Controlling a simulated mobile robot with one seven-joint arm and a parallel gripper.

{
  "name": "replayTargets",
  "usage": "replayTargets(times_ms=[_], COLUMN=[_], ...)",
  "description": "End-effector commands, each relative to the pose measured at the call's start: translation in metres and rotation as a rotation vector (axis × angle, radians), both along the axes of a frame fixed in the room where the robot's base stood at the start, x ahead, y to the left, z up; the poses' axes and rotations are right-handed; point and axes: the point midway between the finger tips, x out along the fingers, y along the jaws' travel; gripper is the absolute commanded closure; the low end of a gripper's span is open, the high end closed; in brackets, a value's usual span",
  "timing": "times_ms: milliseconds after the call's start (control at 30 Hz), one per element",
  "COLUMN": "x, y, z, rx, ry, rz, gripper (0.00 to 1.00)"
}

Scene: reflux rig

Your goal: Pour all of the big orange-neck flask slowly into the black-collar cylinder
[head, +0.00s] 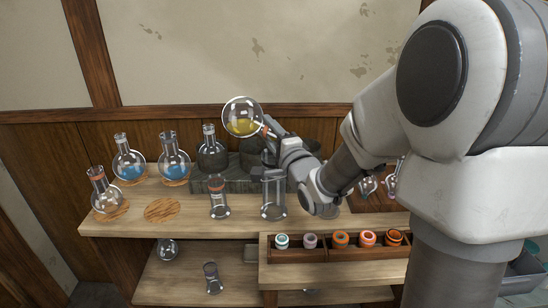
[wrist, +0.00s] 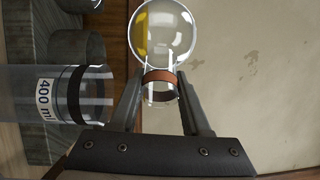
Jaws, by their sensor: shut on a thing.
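The big orange-neck flask (head: 242,117) is held in the air above the wooden bench, tilted with its round bulb up to the left and its neck down to the right. Yellow liquid lies in the bulb. My gripper (head: 270,128) is shut on the neck at the orange band. In the wrist view the flask (wrist: 163,32) sits between the fingers of my gripper (wrist: 161,90). The black-collar cylinder (head: 273,197) stands upright on the bench below the gripper. In the wrist view the cylinder (wrist: 40,95) shows a black band and a "400 ml" label. No liquid stream shows.
Two flasks with blue liquid (head: 128,166) (head: 174,165), an orange-collar cylinder (head: 218,203) and a flask with an orange neck (head: 105,197) stand to the left. A bare cork ring (head: 165,210) lies there. Grey blocks (head: 240,180) stand behind; a rack of coloured rings (head: 325,254) is in front.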

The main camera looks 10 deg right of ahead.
Motion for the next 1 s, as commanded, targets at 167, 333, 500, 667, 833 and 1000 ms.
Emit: replayTargets(times_ms=[167,333,500,667,833,1000], x=[0.0002,0.0010,0.0012,0.0009,0.0006,0.0003], y=[-0.0001,0.0004,0.0005,0.0003,0.0001,0.0001], z=[0.0042,0.0031,-0.0007,-0.0010,-0.0005,0.0000], rx=[0.003,-0.023,-0.028,-0.021,-0.014,-0.008], ry=[-0.006,0.033,0.041,0.030,0.019,0.008], rz=[0.000,0.000,0.000,0.000,0.000,0.000], gripper=[1.00,1.00,1.00,1.00,1.00,1.00])
